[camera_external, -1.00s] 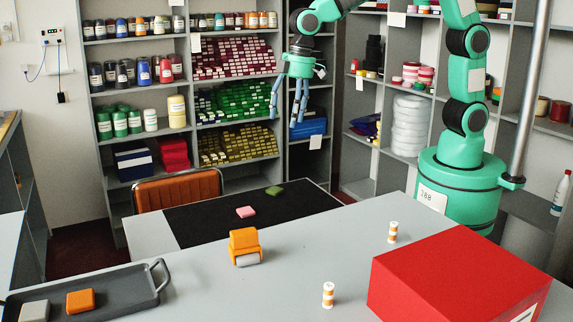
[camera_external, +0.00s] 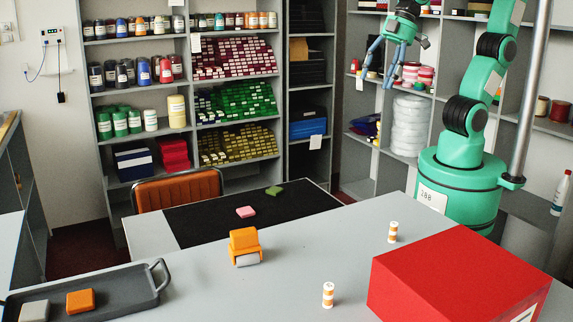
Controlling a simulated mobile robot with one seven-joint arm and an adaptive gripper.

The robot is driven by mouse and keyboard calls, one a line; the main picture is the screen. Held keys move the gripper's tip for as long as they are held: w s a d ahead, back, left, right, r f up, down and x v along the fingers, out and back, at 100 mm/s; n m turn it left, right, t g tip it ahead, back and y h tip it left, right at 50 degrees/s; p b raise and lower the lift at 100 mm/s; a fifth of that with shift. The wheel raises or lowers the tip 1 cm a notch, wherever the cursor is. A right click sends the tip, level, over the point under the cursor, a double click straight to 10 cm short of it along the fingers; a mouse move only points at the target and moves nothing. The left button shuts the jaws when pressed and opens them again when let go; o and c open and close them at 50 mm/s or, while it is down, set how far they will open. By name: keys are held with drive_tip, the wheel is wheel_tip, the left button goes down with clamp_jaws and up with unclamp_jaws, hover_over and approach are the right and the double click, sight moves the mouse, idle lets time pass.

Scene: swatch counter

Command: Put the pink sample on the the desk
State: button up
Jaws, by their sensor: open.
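The pink sample (camera_external: 245,212) is a small flat block lying on the black mat (camera_external: 205,222) on the grey desk (camera_external: 310,240). A green sample (camera_external: 273,190) lies on the same mat, behind it and to the right. My gripper (camera_external: 378,80) is high in the air in front of the back shelves, up and to the right of the pink sample. Its blue fingers point down and are open, with nothing between them.
An orange roller-like block (camera_external: 245,247) stands in front of the mat. A dark tray (camera_external: 120,292) holds orange and grey samples. Two orange-striped spools (camera_external: 328,295) and a large red box (camera_external: 455,280) stand on the right. An orange chair (camera_external: 180,188) is behind the desk.

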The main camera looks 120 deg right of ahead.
drive_tip(key=s+a+f+n+t, duration=0.1)
drive_tip(key=s+a, duration=0.2)
drive_tip(key=s, duration=0.7)
drive_tip(key=shift+s+f, duration=0.3)
drive_tip(key=shift+s, duration=0.05)
idle(0.7)
drive_tip(key=o, duration=0.7)
drive_tip(key=shift+w+r, duration=0.1)
drive_tip(key=shift+o, duration=0.5)
drive_tip(key=shift+w+a+r, duration=0.1)
drive_tip(key=shift+w+r, duration=0.05)
drive_tip(key=shift+w, duration=0.05)
drive_tip(key=w+a+r+g+y+p, duration=0.1)
drive_tip(key=w+a+r+p, duration=0.25)
drive_tip(key=w, duration=0.55)
drive_tip(key=w+a+r+y+p, duration=0.1)
drive_tip(key=w+a+r+p, duration=0.25)
drive_tip(key=w, duration=0.55)
drive_tip(key=w+a+r+g+y+p, duration=0.1)
drive_tip(key=w+a+r+p, duration=0.25)
drive_tip(key=w, duration=0.55)
drive_tip(key=w+a+f+p, duration=0.5)
drive_tip(key=w+a, duration=0.5)
drive_tip(key=w, duration=0.2)
drive_tip(key=w+a+f+g+y+p, duration=0.1)
drive_tip(key=w+a+f+p, duration=0.3)
drive_tip(key=w+a+f, duration=0.4)
drive_tip(key=w+a, duration=0.2)
drive_tip(key=w, duration=0.2)
drive_tip(key=shift+p, duration=0.35)
